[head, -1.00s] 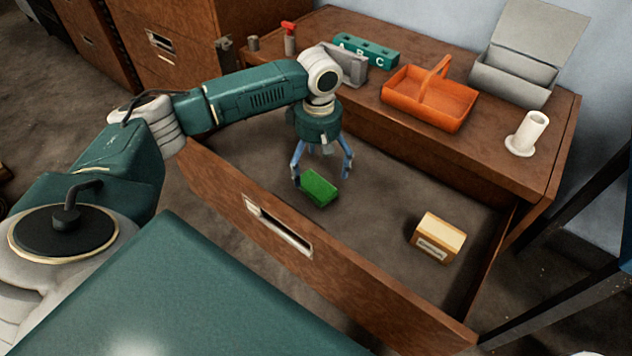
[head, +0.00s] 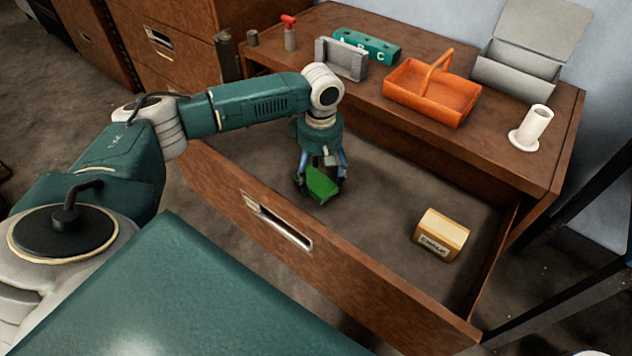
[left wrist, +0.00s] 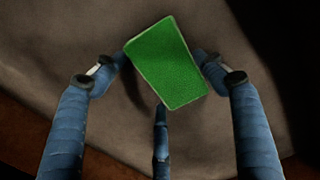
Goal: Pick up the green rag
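The green rag (head: 322,187) is a flat, block-like piece inside the open drawer (head: 385,205). My left gripper (head: 322,180) points down into the drawer with its fingers drawn in around the rag, which now looks tilted. In the left wrist view the rag (left wrist: 166,65) sits between the blue fingertips of the gripper (left wrist: 162,70), with fingers at its left, right and lower edges. A dark shadow beside it suggests it is a little off the drawer floor. My right gripper is not in view.
A yellow-and-tan box (head: 440,236) lies in the drawer at right. On the cabinet top stand an orange basket (head: 430,95), a green A B C block (head: 367,45), a grey holder (head: 341,58), a grey open box (head: 515,72) and a white spool (head: 532,128). The drawer's middle is clear.

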